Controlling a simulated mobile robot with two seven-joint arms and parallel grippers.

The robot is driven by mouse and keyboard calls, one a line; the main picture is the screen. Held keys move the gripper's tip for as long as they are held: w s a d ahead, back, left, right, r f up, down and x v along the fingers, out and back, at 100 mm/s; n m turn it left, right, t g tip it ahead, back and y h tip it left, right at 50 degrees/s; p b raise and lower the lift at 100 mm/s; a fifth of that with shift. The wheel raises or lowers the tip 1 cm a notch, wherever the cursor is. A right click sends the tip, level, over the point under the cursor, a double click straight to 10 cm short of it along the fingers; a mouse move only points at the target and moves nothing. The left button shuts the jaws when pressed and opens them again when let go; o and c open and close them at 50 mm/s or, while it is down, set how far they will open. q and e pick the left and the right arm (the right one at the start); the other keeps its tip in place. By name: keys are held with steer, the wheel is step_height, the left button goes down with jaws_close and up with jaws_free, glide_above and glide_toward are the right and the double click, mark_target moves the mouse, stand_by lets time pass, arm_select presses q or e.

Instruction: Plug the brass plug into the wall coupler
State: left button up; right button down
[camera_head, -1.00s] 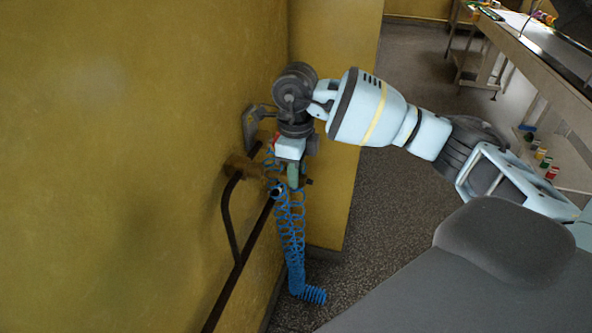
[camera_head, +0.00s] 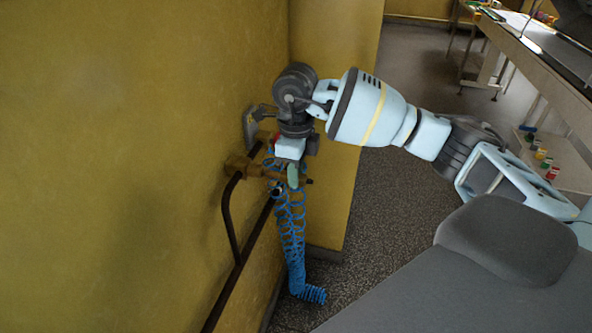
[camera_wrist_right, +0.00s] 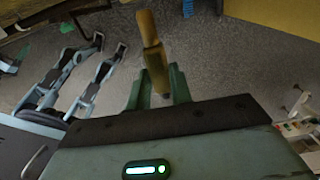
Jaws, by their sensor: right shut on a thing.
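The brass wall coupler (camera_head: 238,164) juts from the yellow wall, with dark pipes meeting it. My right gripper (camera_head: 293,176) is beside it, pointing down, with its green fingers shut on the brass plug (camera_head: 268,173). The plug lies roughly level and points at the coupler. In the head view the two look in line and very close; I cannot tell whether the plug is seated. In the right wrist view the plug (camera_wrist_right: 152,42) stands out from between the green fingers (camera_wrist_right: 158,88). My left gripper is not in view.
A blue coiled hose (camera_head: 290,225) hangs below my right gripper to the floor. A grey lever (camera_head: 250,128) sits on the wall just above the coupler. A dark pipe (camera_head: 228,290) runs down the wall. A workbench (camera_head: 540,70) stands at the far right, with open floor between.

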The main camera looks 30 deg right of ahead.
mark_target(279, 173)
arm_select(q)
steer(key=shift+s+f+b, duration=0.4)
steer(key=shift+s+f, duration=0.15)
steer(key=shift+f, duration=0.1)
arm_select(e)
steer(key=shift+w+a, duration=1.2)
steer(key=shift+w, duration=0.2)
steer(key=c, duration=1.6)
jaws_free()
steer(key=shift+r, duration=0.1)
steer(key=o, duration=0.4)
steer(key=shift+w+a, duration=0.1)
steer(key=shift+w, duration=0.05)
steer(key=shift+o, duration=0.2)
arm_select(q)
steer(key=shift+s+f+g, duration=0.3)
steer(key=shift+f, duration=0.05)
arm_select(e)
step_height(279, 173, up, 8)
steer(key=shift+f, duration=0.15)
steer(key=shift+c, duration=0.5)
